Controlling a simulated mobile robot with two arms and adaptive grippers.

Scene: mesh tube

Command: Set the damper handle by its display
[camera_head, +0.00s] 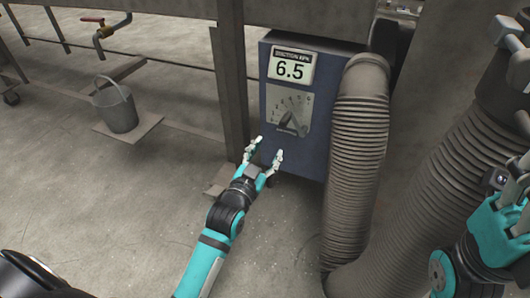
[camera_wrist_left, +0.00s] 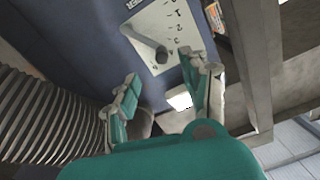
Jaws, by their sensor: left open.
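The blue damper box (camera_head: 300,158) stands against the frame, with a display (camera_head: 291,68) on top reading 6.5. Below the display is a pale scale plate (camera_head: 288,103) with a dark damper handle (camera_head: 288,121) near its lower middle. In the left wrist view the handle (camera_wrist_left: 160,53) lies on the numbered plate (camera_wrist_left: 178,27), beyond the fingers. My left gripper (camera_head: 267,146) is open and empty, just below the plate in the head view and apart from the handle; its fingers also show in the left wrist view (camera_wrist_left: 163,92). My right arm shows at the right edge; its fingertips are unclear.
A thick ribbed hose (camera_head: 357,150) runs down the box's right side, and a larger one (camera_head: 455,160) stands farther right. A grey post (camera_head: 230,80) is left of the box. A bucket (camera_head: 116,106) stands under a tap (camera_head: 104,33). The floor at left front is clear.

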